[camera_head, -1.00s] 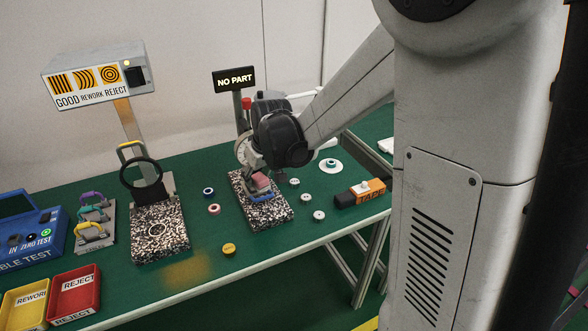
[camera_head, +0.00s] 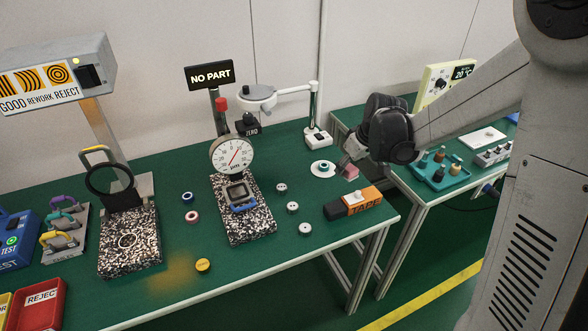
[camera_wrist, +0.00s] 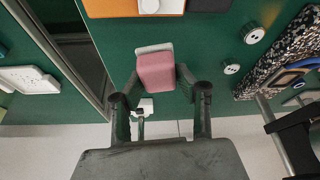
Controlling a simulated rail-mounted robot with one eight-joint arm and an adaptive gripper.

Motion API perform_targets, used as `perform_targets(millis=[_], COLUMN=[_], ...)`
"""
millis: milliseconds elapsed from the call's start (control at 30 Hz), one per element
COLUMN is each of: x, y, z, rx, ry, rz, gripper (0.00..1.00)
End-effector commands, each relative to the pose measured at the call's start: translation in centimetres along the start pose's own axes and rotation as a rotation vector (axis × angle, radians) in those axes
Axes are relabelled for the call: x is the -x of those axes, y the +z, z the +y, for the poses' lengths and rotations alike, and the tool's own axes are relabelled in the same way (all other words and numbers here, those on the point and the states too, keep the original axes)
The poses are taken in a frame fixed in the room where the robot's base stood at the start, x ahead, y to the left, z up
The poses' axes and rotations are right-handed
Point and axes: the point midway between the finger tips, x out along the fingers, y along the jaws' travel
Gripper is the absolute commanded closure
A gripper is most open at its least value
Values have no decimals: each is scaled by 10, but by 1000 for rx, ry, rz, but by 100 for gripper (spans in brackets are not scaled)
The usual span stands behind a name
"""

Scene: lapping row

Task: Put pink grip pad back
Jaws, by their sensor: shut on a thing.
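My gripper (camera_head: 350,168) is shut on the pink grip pad (camera_head: 351,172), held at the right of the green bench, near its right end. In the wrist view the pink pad (camera_wrist: 156,72) sits between my two fingers (camera_wrist: 160,88), with a pale grey edge along its far side. A white disc with a teal ring (camera_head: 323,168) lies just left of the pad in the head view. I cannot tell how high the pad is above the bench.
A dial gauge (camera_head: 234,155) stands on a speckled base (camera_head: 247,224) with a blue-handled square fixture. An orange tape box (camera_head: 353,203) lies in front of my gripper. A white lamp base (camera_head: 318,138) stands behind. A second table (camera_head: 420,195) is to the right, across a gap.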

Motion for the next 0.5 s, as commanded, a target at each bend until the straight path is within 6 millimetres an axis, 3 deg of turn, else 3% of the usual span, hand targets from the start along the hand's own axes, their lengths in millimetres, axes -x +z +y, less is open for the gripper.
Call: perform_targets(millis=[300,500], x=[-56,-71], y=[-40,-51], z=[-32,-44], rx=[422,553], ry=[-170,-221], rz=[12,24], gripper=[97,97])
